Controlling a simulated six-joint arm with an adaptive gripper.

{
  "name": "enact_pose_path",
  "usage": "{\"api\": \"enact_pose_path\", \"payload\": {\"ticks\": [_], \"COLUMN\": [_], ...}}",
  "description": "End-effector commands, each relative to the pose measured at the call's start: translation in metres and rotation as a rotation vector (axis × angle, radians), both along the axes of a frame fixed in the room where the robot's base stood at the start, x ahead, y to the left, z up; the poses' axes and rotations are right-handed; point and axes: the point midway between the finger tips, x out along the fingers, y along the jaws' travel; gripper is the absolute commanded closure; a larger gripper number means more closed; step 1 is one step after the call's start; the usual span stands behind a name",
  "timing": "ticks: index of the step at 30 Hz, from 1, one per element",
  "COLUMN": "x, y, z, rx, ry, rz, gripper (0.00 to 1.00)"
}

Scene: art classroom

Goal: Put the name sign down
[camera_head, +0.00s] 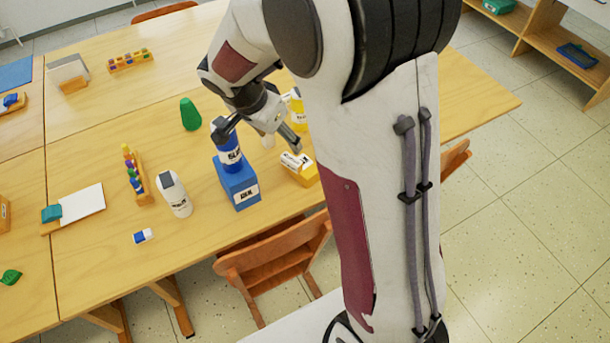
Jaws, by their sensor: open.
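My gripper (257,138) is open over the table (95,135), its two fingers spread apart, and I see nothing held between them. Its left finger overlaps the top of a blue labelled bottle (230,156); I cannot tell if they touch. Its right finger is above a yellow labelled block (300,168). A blue labelled box (238,184) stands just below the blue bottle in the picture. A grey-white upright plate (68,70) with a wooden foot stands at the far left; it may be the name sign, but I cannot read it.
A yellow bottle (298,108) is partly hidden by my arm. The table's left middle is clear.

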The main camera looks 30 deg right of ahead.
Motion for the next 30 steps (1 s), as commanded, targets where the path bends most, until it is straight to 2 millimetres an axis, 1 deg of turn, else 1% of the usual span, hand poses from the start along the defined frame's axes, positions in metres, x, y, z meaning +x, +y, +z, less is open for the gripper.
{"api": "enact_pose_path", "payload": {"ticks": [1,6,15,24,30], "x": [-0.005,-0.026,-0.067,-0.110,-0.140], "y": [0.000,0.001,0.006,0.013,0.020], "z": [0.010,0.037,0.078,0.109,0.124], "rx": [0.003,0.013,0.025,0.029,0.024], "ry": [-0.003,0.004,0.009,-0.001,-0.015], "rz": [0.021,0.116,0.296,0.487,0.619], "gripper": [0.41,0.41,0.41,0.41,0.41]}}
